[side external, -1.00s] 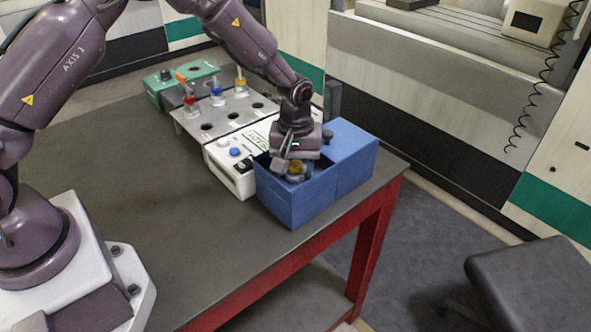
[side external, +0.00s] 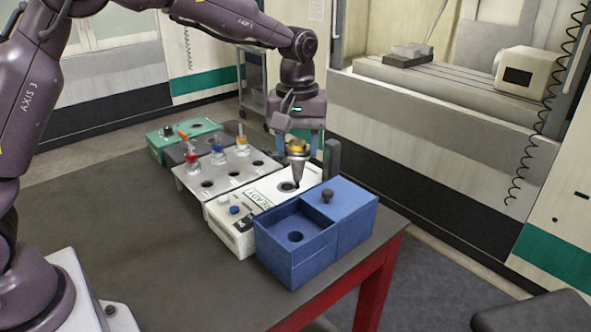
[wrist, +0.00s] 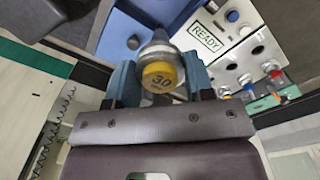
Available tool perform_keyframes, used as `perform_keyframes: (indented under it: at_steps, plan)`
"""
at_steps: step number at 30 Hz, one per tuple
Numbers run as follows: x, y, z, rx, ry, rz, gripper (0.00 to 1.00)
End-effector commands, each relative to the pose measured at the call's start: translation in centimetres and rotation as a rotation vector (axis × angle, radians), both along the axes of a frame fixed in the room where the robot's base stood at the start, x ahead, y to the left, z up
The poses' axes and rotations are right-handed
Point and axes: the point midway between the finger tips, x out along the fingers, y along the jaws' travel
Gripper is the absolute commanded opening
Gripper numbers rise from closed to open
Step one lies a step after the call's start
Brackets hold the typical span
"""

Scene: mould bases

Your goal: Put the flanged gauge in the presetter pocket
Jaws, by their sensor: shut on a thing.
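My gripper (side external: 298,138) is shut on the flanged gauge (side external: 298,168), a grey tapered piece with a yellow top. In the wrist view the gauge's yellow cap (wrist: 162,80), marked 30, sits between my blue fingers. The gauge hangs roughly upright, tip down, above the white presetter (side external: 268,195). The presetter has a READY label and a round dark pocket (side external: 286,187) in its top. In the side view the tip overlaps the pocket's right edge; I cannot tell the exact gap. The label also shows in the wrist view (wrist: 206,37).
The table's left side is clear.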

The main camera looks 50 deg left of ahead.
Motion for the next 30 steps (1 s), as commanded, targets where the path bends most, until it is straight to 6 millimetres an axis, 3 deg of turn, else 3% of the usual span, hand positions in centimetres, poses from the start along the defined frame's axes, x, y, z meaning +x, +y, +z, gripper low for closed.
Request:
perform_keyframes:
  at_steps: [8, 12, 18, 23, 30]
  plan:
    - [4.4, 4.8, 0.1, 0.002, 0.001, 0.135, 0.11]
    - [6.6, 8.2, 0.0, 0.001, 0.001, 0.220, 0.11]
    - [8.3, 12.1, -0.2, 0.000, 0.001, 0.311, 0.11]
    - [8.9, 14.2, -0.3, 0.000, 0.002, 0.357, 0.11]
    - [8.9, 14.1, -4.0, 0.000, 0.005, 0.358, 0.11]
